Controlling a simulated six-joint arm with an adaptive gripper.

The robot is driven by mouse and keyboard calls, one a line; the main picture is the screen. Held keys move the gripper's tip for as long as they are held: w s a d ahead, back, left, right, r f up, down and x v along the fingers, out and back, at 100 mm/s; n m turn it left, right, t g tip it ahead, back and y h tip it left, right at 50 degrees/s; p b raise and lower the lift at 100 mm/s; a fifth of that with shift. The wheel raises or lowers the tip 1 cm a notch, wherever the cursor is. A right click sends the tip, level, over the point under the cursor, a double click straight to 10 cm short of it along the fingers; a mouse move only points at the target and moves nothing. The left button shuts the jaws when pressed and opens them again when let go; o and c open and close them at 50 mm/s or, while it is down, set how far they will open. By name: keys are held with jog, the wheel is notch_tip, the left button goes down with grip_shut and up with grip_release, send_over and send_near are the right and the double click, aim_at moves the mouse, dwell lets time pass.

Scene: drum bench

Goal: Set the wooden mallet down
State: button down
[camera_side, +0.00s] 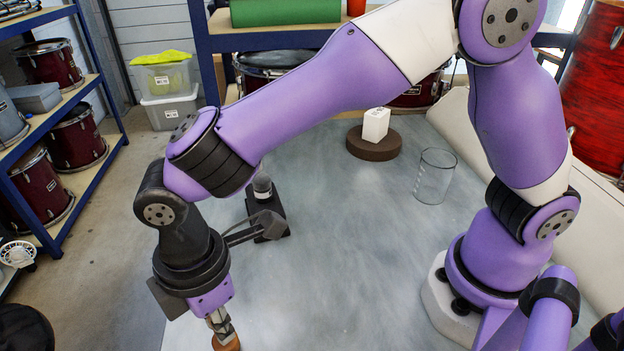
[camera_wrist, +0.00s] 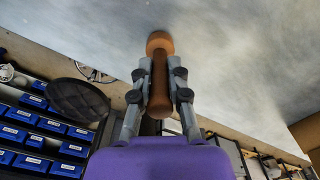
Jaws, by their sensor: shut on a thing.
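The wooden mallet (camera_wrist: 159,43) is in the wrist view, held between the two fingers of my gripper (camera_wrist: 159,85). Its orange-brown rounded end points away from my wrist, and a brown cylindrical part sits between the fingers. In the side view my gripper (camera_side: 220,322) points down near the bottom edge of the picture, over the near left part of the grey table. Only a small brown part of the mallet (camera_side: 227,344) shows there, cut off by the frame. I cannot tell whether the mallet touches the table top.
A white box (camera_side: 376,123) stands on a round brown pad (camera_side: 374,146). A clear glass beaker (camera_side: 435,177) stands to its right. A black stand with a grey knob (camera_side: 263,188) is beyond my gripper. The middle of the table (camera_side: 340,250) is clear.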

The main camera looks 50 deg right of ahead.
jog(key=shift+f, duration=0.2)
jog(key=c, duration=0.9)
grip_release()
jog(key=shift+o, duration=0.2)
notch_tip(320, 180, up, 11)
jog(key=shift+r, duration=0.1)
jog(key=w+d+r+m+t+y, duration=0.1)
jog(key=d+r+m, duration=0.1)
jog(key=d+m, duration=0.35)
jog(key=d+r+m+t, duration=0.1)
jog(key=d+r+m, duration=0.1)
jog(key=d, duration=0.6)
jog(key=s+d+f+m+t, duration=0.1)
jog(key=s+d+m, duration=0.1)
jog(key=d+m, duration=0.2)
jog(key=s+d+f+m+t+h, duration=0.1)
jog(key=s+d+m+t, duration=0.1)
jog(key=d, duration=0.6)
jog(key=s+m, duration=0.1)
jog(key=m, duration=0.1)
jog(key=shift+d+f+m+t, duration=0.15)
jog(key=shift+f+m+t, duration=0.15)
jog(key=shift+m, duration=0.05)
